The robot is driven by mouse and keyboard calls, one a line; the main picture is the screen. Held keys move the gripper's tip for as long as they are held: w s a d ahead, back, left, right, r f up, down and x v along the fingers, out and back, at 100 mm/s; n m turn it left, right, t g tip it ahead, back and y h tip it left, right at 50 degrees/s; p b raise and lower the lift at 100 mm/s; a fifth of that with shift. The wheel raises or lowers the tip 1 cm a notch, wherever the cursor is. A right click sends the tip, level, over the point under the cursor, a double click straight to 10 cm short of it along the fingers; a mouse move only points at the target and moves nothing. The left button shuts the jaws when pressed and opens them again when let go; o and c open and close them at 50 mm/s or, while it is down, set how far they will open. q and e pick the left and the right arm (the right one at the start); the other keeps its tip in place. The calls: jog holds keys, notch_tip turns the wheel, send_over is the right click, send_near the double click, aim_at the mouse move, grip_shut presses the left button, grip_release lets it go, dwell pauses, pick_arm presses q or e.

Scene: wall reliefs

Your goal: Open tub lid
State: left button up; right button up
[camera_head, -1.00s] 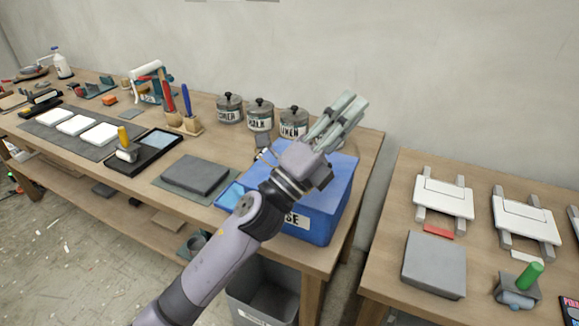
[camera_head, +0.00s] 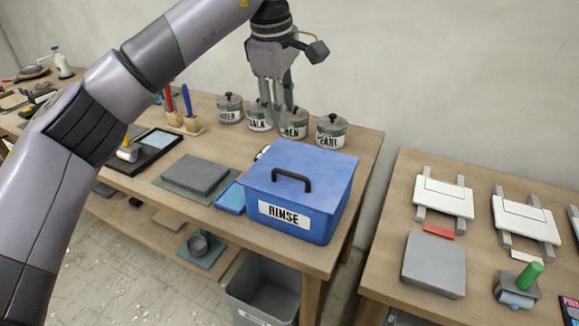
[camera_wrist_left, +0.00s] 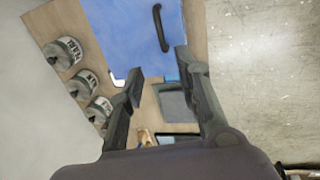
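The blue tub (camera_head: 283,222), labelled RINSE, stands on the wooden bench near its right end. Its flat blue lid (camera_head: 318,190) is on, with a black arched handle (camera_head: 291,181) on top. In the left wrist view, the lid (camera_wrist_left: 115,25) and handle (camera_wrist_left: 161,28) show at the top. My left gripper (camera_head: 276,104) points down, above and behind the tub's left side in the head view, overlapping the jars. Its fingers (camera_wrist_left: 162,66) are spread and empty, apart from the handle. My right gripper is not in view.
Several lidded, labelled jars (camera_head: 331,132) stand behind the tub. A small blue tray (camera_head: 231,198) and a grey slab (camera_head: 194,174) lie left of it. A grey bin (camera_head: 262,290) is below. A gap separates the right bench (camera_head: 385,255).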

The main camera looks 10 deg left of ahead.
aim_at(290, 172)
pick_arm(q)
jog(key=w+f+p, duration=0.1)
jog(key=f, duration=0.4)
jog(key=w+f+p, duration=0.1)
jog(key=f, duration=0.5)
jog(key=w+d+f+p, duration=0.1)
jog(key=f, duration=0.5)
jog(key=shift+w, duration=0.15)
jog(key=shift+r, duration=0.1)
grip_shut()
